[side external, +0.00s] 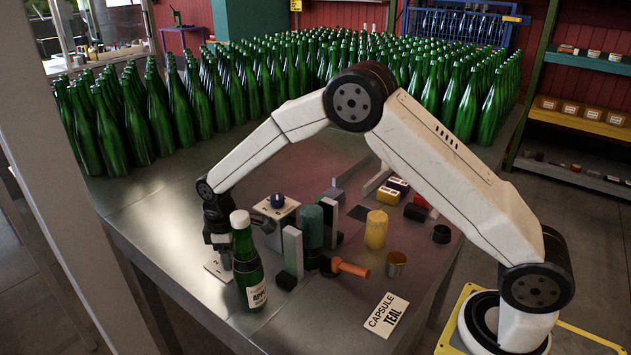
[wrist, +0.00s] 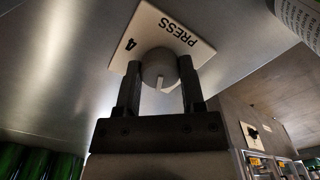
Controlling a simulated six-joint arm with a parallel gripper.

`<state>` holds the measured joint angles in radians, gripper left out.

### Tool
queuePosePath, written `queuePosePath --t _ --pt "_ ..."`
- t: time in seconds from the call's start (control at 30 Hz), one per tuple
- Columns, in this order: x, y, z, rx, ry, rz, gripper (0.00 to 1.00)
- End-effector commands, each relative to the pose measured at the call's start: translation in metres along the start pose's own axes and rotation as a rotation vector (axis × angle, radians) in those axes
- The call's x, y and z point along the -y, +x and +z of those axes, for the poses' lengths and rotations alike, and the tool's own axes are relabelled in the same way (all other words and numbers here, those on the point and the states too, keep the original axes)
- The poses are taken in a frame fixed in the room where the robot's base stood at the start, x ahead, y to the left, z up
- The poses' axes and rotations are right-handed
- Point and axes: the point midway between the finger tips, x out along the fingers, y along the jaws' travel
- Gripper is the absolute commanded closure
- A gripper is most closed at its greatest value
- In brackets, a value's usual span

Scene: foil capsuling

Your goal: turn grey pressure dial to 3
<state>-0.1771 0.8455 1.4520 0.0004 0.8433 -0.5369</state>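The grey pressure dial (wrist: 159,66) sits on a white plate (wrist: 146,32) marked "PRESS" in the wrist view. A "4" shows on the plate left of the dial; other numbers are hidden. A pale pointer line on the dial points down the picture, toward my gripper's body. My gripper (wrist: 160,75) has one finger on each side of the dial, with no clear gap, and appears shut on it. In the side view my gripper (side external: 220,245) points down at the plate (side external: 216,271), behind a green bottle; the dial is hidden there.
A labelled green bottle (side external: 247,268) with a white top stands right next to my gripper. Many bottles fill the back.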

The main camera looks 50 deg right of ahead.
Motion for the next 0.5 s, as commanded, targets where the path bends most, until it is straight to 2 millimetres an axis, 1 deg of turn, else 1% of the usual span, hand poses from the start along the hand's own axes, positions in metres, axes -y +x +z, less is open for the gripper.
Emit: queuePosePath --t 0.03,0.07,0.1,0.13,0.33,0.5 --pt "0.0004 -0.0002 -0.0001 0.0 0.0 -0.001 0.74" --pt "0.0004 -0.0002 -0.0001 0.0 0.0 -0.001 0.83" --pt "0.0004 -0.0003 -0.0001 0.0 0.0 -0.001 0.96" --pt "0.0005 -0.0003 -0.0001 0.0 0.0 -0.001 1.0" --pt "0.0006 -0.0004 -0.0001 0.001 0.009 -0.001 1.0" --pt "0.0007 -0.0004 -0.0001 0.001 0.05 -0.001 1.0"
